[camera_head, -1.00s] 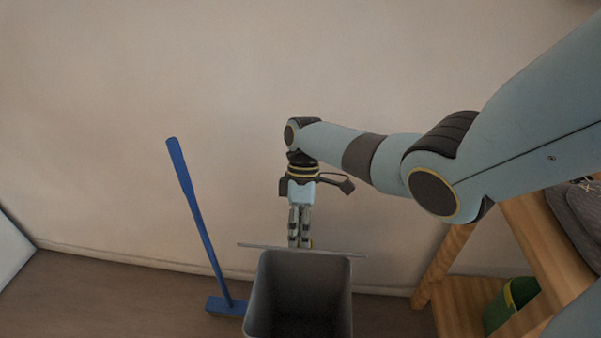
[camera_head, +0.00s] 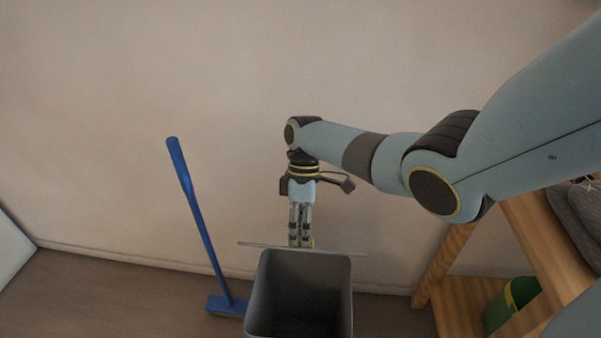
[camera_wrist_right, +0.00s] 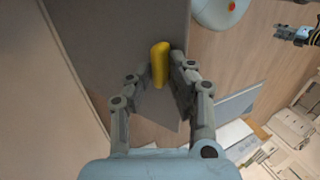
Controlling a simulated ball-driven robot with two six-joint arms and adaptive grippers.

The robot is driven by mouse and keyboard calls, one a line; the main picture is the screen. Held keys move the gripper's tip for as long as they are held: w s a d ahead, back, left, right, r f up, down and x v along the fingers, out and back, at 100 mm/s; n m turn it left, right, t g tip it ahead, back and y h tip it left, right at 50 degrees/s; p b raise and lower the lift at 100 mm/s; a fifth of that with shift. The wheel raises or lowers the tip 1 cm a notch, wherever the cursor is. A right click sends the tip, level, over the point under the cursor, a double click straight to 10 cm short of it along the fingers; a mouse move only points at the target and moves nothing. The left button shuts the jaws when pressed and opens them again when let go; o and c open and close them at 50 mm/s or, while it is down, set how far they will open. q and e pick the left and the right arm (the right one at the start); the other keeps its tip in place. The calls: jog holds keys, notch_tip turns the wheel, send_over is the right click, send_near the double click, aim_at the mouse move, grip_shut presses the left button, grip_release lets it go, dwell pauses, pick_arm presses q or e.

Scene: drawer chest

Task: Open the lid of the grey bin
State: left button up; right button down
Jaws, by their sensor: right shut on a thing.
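The grey bin (camera_head: 259,300) stands on the floor at the bottom middle of the head view, its top uncovered and its dark inside showing. Its lid (camera_head: 258,246) is raised behind the rear rim and seen nearly edge-on as a thin grey line. My right gripper (camera_head: 301,243) points down at the lid. In the right wrist view the gripper (camera_wrist_right: 162,72) is shut on the yellow handle (camera_wrist_right: 159,62), with the grey lid panel (camera_wrist_right: 110,45) beyond. What looks like my left gripper (camera_wrist_right: 293,34) is small at the upper right of that view; its jaws are unclear.
A blue broom (camera_head: 200,225) leans on the wall left of the bin. A wooden shelf (camera_head: 462,305) stands at the right, holding a green and yellow container (camera_head: 508,304). The wall is close behind the lid. Floor is clear at the lower left.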

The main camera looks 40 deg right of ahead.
jog(key=c, duration=1.6)
grip_release()
jog(key=shift+c, duration=0.2)
jog(key=shift+d, duration=0.1)
jog(key=w+d+r+b, duration=0.2)
jog(key=w+d+r, duration=0.4)
jog(key=d+r, duration=0.1)
jog(key=shift+w+d, duration=0.25)
jog(key=shift+w, duration=0.1)
jog(key=shift+r, duration=0.15)
